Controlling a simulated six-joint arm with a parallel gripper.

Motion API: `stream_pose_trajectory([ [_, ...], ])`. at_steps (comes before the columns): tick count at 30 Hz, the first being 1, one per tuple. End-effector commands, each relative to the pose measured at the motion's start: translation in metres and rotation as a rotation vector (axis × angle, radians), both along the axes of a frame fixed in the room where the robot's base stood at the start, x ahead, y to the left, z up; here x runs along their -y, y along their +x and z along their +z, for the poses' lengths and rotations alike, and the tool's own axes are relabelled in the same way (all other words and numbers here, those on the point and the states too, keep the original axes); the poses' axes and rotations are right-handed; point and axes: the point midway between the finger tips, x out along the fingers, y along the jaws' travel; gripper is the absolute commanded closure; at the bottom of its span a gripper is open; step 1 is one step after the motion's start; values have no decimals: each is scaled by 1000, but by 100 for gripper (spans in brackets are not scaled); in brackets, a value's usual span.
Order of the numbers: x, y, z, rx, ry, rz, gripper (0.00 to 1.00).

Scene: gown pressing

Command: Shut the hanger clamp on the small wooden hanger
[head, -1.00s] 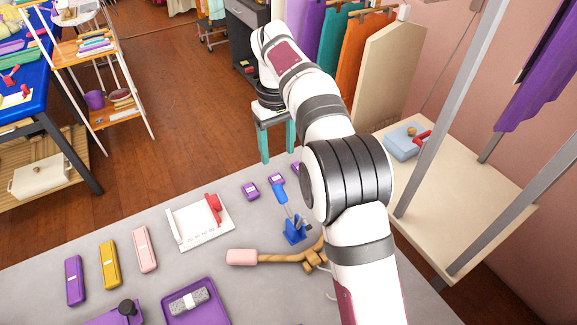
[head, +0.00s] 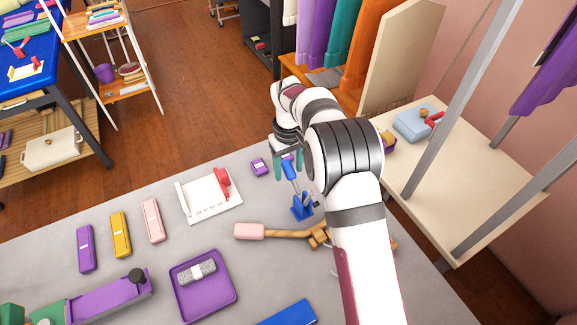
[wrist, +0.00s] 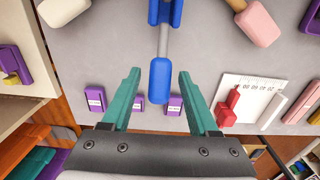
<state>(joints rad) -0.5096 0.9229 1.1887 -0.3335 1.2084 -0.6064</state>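The hanger clamp (head: 302,206) is a blue toggle clamp on the grey table, with a blue-gripped handle (head: 290,172) that slants up and away from its base. The small wooden hanger (head: 285,234) lies beside the clamp, with a pink padded end (head: 250,230); my arm hides its right part. My gripper (wrist: 158,74) has teal fingers spread apart on either side of the blue handle grip (wrist: 160,82), with visible gaps. The head view shows it at the handle's top.
A white board with a red piece (head: 208,196) lies left of the clamp. Small purple blocks (head: 259,167) sit near the table's far edge, close to my gripper. A purple tray (head: 203,288) and several coloured bars lie to the left. Bare table surrounds the clamp's left side.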

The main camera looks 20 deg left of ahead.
Motion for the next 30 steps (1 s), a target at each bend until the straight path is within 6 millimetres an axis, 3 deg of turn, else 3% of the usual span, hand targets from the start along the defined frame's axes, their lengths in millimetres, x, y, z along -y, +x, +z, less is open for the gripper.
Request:
stream_pose_trajectory([
  [2, 0, 0, 0, 0, 0, 0, 55],
  [9, 0, 0, 0, 0, 0, 0, 99],
  [30, 0, 0, 1, 0, 0, 0, 100],
])
